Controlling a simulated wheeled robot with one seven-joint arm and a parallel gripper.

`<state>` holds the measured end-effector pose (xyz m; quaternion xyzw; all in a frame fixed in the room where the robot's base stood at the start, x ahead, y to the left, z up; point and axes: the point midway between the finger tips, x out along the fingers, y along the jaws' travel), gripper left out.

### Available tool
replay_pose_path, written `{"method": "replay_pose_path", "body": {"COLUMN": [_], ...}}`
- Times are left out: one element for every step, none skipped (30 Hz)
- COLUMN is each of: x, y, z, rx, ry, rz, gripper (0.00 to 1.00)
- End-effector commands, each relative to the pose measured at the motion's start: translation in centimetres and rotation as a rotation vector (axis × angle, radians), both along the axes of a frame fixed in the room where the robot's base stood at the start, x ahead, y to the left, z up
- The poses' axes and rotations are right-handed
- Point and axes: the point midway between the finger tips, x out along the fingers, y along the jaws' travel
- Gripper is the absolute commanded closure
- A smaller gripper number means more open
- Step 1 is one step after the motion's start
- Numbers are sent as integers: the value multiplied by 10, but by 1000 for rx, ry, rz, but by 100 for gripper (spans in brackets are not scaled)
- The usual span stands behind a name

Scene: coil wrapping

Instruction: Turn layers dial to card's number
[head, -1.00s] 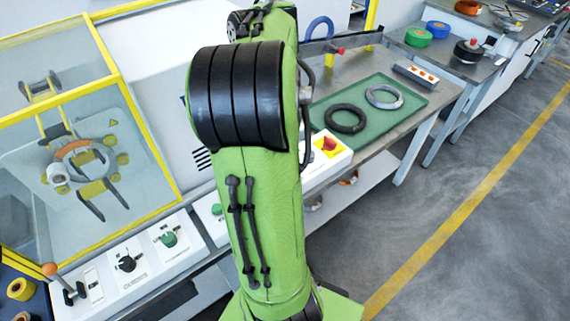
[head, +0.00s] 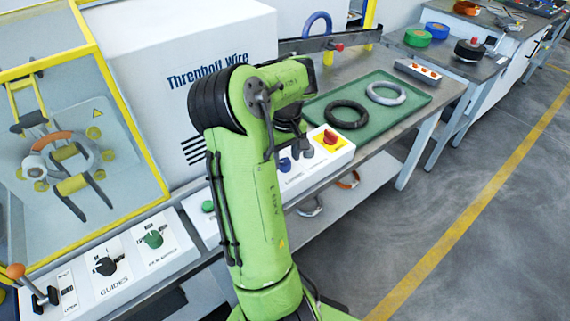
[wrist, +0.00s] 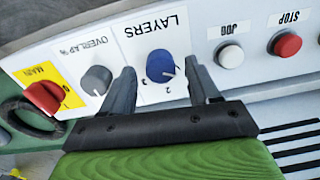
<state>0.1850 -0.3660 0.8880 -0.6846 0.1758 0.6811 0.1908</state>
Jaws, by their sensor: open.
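The blue layers dial (wrist: 160,66) sits on a white panel under the word LAYERS in the wrist view, with a white pointer line toward its lower right. A 2 and a 3 are printed below and beside it; the rest of the scale is partly hidden. My gripper (wrist: 160,72) is open, with one dark finger on each side of the dial; I cannot tell whether either touches it. The dial also shows in the head view (head: 285,164), beside my green arm. I cannot make out a card with a number in either view.
A grey overlap knob (wrist: 96,80) and red main switch (wrist: 45,96) lie left of the dial. A white jog button (wrist: 230,54) and red stop button (wrist: 286,44) lie right. Behind the panel is a green tray (head: 405,112) with two rings.

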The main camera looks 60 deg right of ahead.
Motion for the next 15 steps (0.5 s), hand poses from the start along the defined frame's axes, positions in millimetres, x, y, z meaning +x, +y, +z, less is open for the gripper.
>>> {"method": "replay_pose_path", "body": {"x": [0,0,0,0,0,0,0,0,0,0,0,0,0,0,0], "y": [0,0,0,0,0,0,0,0,0,0,0,0,0,0,0], "z": [-5,-7,-8,-8,-8,-7,-7,-7,-7,-7,-7,-7,-6,-6,-6], "rx": [1,0,0,-1,-1,-1,-1,-1,-1,-1,-1,-1,-1,-1,-1], "ry": [0,0,0,-1,-1,-1,-1,-1,-1,-1,-1,-1,-1,-1,-1], "rz": [0,1,1,1,1,1,1,1,1,1,1,1,1,1,1], "gripper": [39,39,39,39,39,39,39,39,39,41,45,52,56,61,67]}}
